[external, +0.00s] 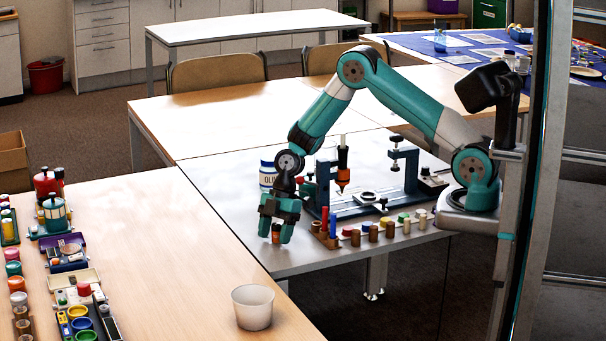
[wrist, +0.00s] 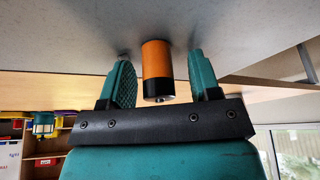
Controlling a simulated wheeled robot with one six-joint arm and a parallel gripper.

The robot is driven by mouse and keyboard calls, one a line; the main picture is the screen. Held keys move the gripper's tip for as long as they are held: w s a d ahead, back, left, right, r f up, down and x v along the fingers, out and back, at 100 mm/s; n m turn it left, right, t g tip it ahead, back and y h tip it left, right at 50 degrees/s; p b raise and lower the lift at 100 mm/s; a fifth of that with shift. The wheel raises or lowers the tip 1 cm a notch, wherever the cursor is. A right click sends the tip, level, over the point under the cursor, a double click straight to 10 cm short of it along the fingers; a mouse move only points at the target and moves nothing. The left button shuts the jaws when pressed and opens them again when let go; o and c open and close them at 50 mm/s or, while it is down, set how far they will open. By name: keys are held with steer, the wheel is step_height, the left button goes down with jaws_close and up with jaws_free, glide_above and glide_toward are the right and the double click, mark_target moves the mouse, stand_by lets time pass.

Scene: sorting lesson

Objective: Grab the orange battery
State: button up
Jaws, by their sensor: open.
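The orange battery (wrist: 156,62), an orange cylinder with a black end, stands on the grey tabletop between the two teal fingers of my gripper (wrist: 160,82) in the wrist view. In the external view my gripper (external: 277,230) points down near the front left part of the grey table, and the battery (external: 276,238) shows as a small orange patch between the fingertips, mostly hidden.
Right of my gripper is a blue fixture (external: 375,197) with clamps. Close by stand a wooden block with coloured sticks (external: 325,236) and a row of small cylinders (external: 373,233). A white cup (external: 252,307) stands on the wooden table.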

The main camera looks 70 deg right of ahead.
steer(key=shift+c, duration=0.5)
steer(key=c, duration=0.9)
